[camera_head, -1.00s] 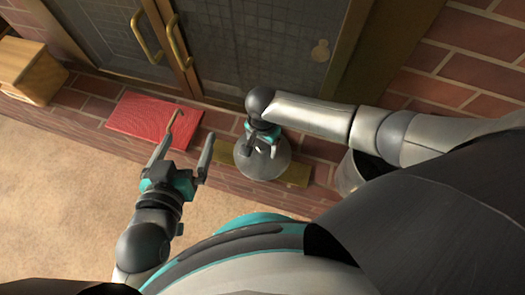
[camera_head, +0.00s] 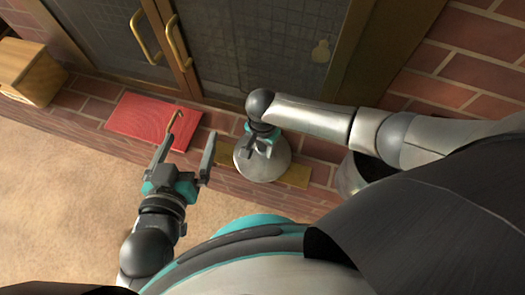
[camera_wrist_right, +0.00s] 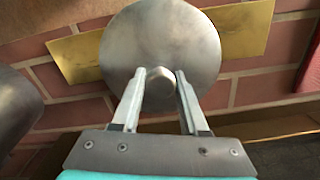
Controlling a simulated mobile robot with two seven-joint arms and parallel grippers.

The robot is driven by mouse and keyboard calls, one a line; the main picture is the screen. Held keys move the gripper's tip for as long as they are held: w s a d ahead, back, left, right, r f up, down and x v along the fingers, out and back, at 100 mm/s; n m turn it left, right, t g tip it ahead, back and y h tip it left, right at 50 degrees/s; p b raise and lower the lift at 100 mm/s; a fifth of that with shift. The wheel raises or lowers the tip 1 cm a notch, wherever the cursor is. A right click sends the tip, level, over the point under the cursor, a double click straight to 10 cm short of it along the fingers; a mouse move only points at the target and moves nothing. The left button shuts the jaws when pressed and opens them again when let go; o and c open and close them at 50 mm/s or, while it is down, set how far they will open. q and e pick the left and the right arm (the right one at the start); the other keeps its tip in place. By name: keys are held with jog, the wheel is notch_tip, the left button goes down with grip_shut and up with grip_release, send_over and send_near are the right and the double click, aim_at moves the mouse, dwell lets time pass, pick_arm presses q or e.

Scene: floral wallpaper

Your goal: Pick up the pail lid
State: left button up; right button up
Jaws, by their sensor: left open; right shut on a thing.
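The pail lid (camera_head: 264,171) is a round grey metal disc with a small knob. It lies over a brass strip on the brick floor; in the right wrist view the lid (camera_wrist_right: 160,35) fills the upper middle. My right gripper (camera_head: 261,150) is above the lid, with its fingers shut on the knob (camera_wrist_right: 160,74). I cannot tell any gap between lid and strip. My left gripper (camera_head: 187,147) is open and empty, left of the lid and in front of the red mat. The metal pail (camera_head: 348,178) stands to the right, partly hidden by my right arm.
A red mat (camera_head: 138,118) lies before a double door (camera_head: 245,50) with brass handles. A wooden box (camera_head: 30,70) is at the far left. The brass strip (camera_head: 293,174) shows on both sides of the lid. Beige ground (camera_head: 60,190) at the front left is clear.

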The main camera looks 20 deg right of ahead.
grip_shut()
dwell(0.4)
